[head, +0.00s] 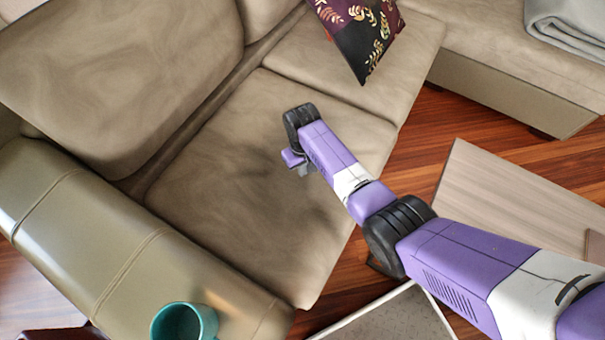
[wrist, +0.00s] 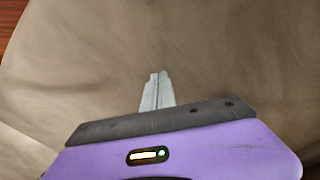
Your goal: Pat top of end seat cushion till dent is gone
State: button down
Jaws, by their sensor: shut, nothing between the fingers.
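The end seat cushion (head: 245,215) is tan-brown and lies beside the sofa's armrest in the head view. A darker, shadowed patch shows on its top below and around my gripper. My gripper (head: 303,170) is over the middle of this cushion, pointing down. In the wrist view my gripper's fingers (wrist: 157,88) are together with nothing between them, and the brown cushion fabric (wrist: 230,55) fills most of the picture. I cannot tell whether the fingertips touch the fabric. The depth of any dent cannot be made out.
A teal mug (head: 184,322) stands on the olive armrest (head: 110,235). A patterned pillow (head: 362,32) rests on the neighbouring cushion. A wooden coffee table (head: 520,190) stands at right. A grey folded blanket (head: 568,28) lies at top right.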

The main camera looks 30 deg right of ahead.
jog(key=shift+f, duration=0.1)
notch_tip(320, 180, down, 3)
jog(key=b, duration=0.2)
jog(key=shift+b, duration=0.4)
notch_tip(320, 180, up, 4)
jog(key=p, duration=0.4)
jog(key=shift+r+p, duration=0.2)
jog(key=shift+p, duration=0.1)
jog(key=shift+f, duration=0.15)
jog(key=shift+r+p, duration=0.7)
jog(key=shift+p, duration=0.05)
jog(key=shift+r, duration=0.1)
dwell(0.3)
notch_tip(320, 180, up, 3)
jog(key=p, duration=0.3)
